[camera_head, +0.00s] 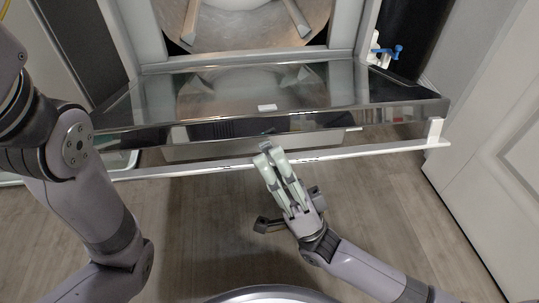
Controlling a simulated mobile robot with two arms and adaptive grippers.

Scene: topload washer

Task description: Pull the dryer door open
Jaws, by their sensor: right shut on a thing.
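The dryer door (335,90) is a wide, dark, glossy panel with a shiny front edge. It is swung down and out, and the metal drum (245,24) shows behind it. My right gripper (266,151) comes in from the lower right. Its pale fingers are close together and shut at the door's front edge, over a white bar (370,150); the exact contact at the tips is hard to make out. My left arm comes down the left side, and its gripper is out of the picture.
A white panelled door (503,155) stands at the right. A blue valve handle (388,51) is at the upper right. Wood floor (205,225) is open below the dryer door. A glass-like tray edge (115,160) shows at the left.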

